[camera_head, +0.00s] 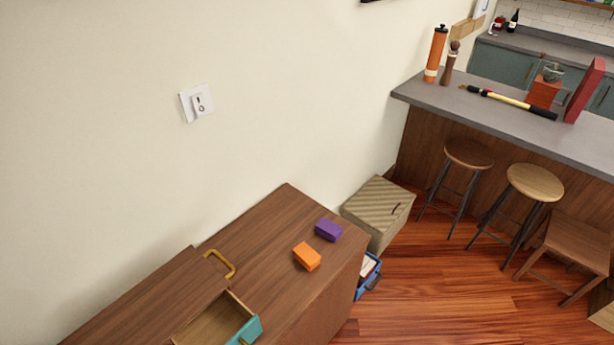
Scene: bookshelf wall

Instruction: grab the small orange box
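The small orange box (307,256) lies on the top of the brown wooden cabinet (268,232), near its right edge. A small purple box (328,230) lies just behind it to the right, apart from it. Neither of my grippers shows in the head view, so nothing is seen touching the orange box.
An open drawer (214,325) with a teal front juts out at the lower left. A gold handle (220,264) stands on the cabinet. A striped box (378,212) and blue crate (368,276) sit right of it. Stools (535,183) stand by the grey counter (490,118).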

